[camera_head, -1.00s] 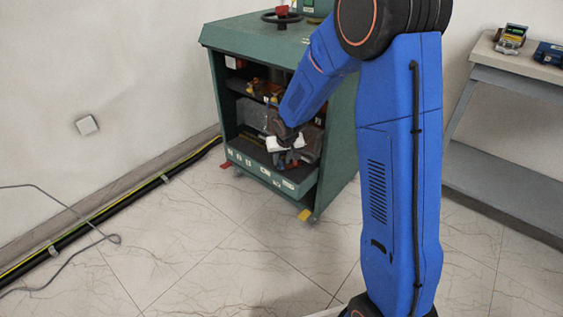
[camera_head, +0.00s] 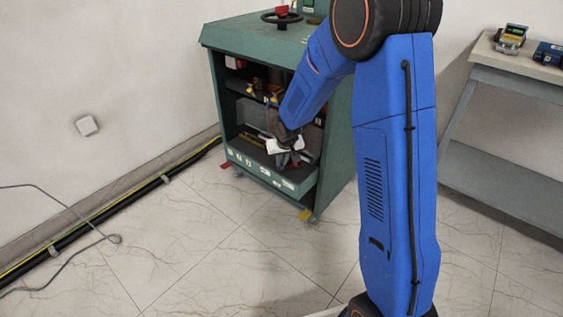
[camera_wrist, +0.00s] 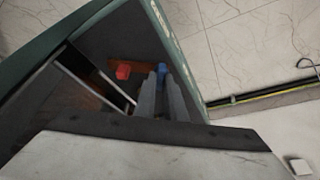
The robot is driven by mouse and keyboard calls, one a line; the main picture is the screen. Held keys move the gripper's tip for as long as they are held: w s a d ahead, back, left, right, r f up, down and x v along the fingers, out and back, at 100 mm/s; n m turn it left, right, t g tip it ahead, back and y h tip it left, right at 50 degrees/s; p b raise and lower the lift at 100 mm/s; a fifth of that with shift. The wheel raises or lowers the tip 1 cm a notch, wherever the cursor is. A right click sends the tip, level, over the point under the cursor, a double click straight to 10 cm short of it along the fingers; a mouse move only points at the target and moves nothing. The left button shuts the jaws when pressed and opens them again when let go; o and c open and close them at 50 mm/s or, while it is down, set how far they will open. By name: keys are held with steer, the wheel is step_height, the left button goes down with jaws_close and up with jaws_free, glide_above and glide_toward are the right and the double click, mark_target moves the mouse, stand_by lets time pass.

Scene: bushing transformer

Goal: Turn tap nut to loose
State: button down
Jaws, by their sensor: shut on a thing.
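My gripper (camera_head: 285,146) reaches into the open front of the green cabinet (camera_head: 262,38), low in its inside. In the wrist view its two long grey fingers (camera_wrist: 158,92) point into the dark interior and lie close together. They are shut on a small blue piece (camera_wrist: 162,71) at their tips. I cannot tell whether this piece is the tap nut. A red piece (camera_wrist: 122,70) sits on a brown strip to the left of the fingers, apart from them. In the head view my arm and wrist hide the contact.
A black handwheel with a red hub (camera_head: 281,14) is on the cabinet top. The cabinet walls and a shelf stand close around my gripper. A grey bench (camera_head: 510,75) with small devices is at the right. Cables (camera_head: 120,185) run along the left wall. The front floor is clear.

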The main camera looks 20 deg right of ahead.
steer(key=shift+d+n+y, duration=0.1)
steer(key=shift+n+y, duration=0.5)
steer(key=shift+n, duration=0.9)
steer(key=c, duration=1.8)
jaws_free()
steer(key=shift+r, duration=0.1)
steer(key=v, duration=1.7)
steer(key=shift+s+r, duration=0.1)
